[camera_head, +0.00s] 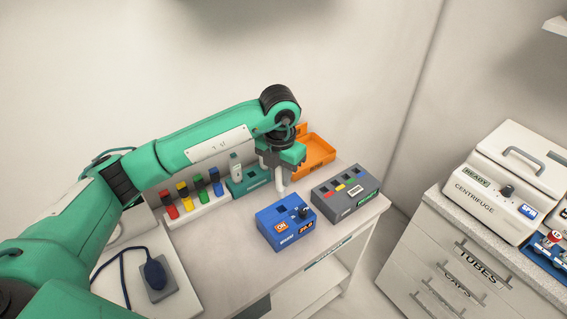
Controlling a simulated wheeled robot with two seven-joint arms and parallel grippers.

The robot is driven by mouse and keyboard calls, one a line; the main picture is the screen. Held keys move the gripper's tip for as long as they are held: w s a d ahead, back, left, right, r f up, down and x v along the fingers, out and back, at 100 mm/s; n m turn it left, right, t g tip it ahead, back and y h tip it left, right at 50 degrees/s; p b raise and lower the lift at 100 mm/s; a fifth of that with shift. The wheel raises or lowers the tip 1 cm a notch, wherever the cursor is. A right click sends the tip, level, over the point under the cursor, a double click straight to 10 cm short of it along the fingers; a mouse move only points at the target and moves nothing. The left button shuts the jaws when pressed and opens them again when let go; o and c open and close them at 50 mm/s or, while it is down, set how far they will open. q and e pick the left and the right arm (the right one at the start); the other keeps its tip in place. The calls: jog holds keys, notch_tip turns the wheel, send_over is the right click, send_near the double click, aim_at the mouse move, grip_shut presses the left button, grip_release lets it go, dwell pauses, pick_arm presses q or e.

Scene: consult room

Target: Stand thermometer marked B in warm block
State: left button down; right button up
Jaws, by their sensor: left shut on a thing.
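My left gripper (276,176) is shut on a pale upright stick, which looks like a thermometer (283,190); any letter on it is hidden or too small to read. Its lower end is close to the back edge of the blue block (285,233), and I cannot tell whether they touch. The blue block has an ON label, a black knob and a number display, and looks like the warm block. A dark square opening shows in its top. A second pale stick (236,168) stands in a teal holder (256,184) to the left. My right gripper is not in view.
A white rack (197,214) with red, yellow, green and blue-topped items stands left. A grey box with coloured slots (346,205) is right of the blue block; an orange tray (317,160) is behind. A centrifuge (500,190) stands on a separate cabinet. The front table top is clear.

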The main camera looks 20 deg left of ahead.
aim_at(281, 197)
pick_arm(q)
jog(key=shift+a+f, duration=0.1)
jog(key=shift+f, duration=0.55)
jog(key=shift+f+b, duration=0.7)
jog(key=shift+f, duration=0.9)
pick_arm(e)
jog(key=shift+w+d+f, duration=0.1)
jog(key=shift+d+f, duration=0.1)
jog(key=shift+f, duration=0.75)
pick_arm(q)
jog(key=shift+f, duration=0.1)
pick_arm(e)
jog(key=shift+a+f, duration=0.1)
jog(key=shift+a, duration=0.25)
